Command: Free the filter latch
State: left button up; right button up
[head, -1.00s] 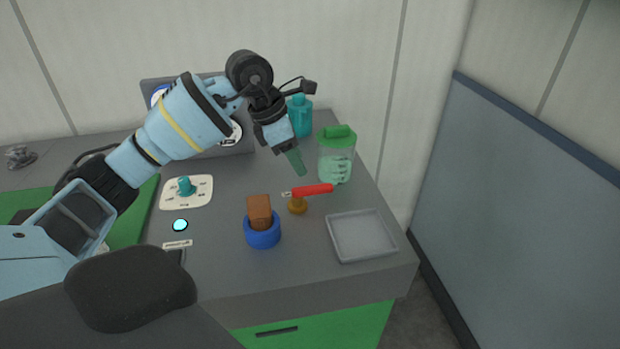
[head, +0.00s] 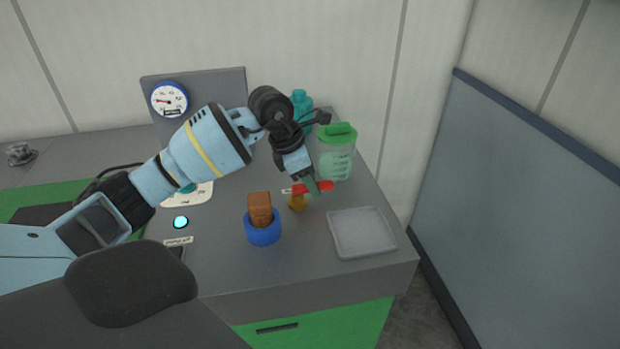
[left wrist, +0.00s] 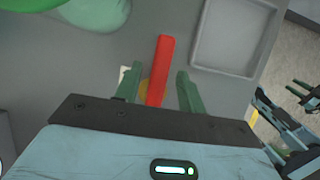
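A red lever (head: 326,186) sits on a small brass post (head: 297,203) on the grey worktop; I take it for the latch. In the left wrist view the red lever (left wrist: 160,65) runs lengthwise between the two green fingers. My left gripper (head: 312,187) is at the lever in the head view, fingers pointing down. In the left wrist view my left gripper (left wrist: 158,88) is open, with a finger on each side of the lever and visible gaps.
A clear jug with a green lid (head: 336,153) stands just behind the lever. A brown block (head: 260,207) sits in a blue ring (head: 262,232) to the left. A shallow grey tray (head: 361,232) lies to the right front. A teal bottle (head: 299,103) and gauge (head: 169,99) are behind.

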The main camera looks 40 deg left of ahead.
pick_arm(q)
grip_shut()
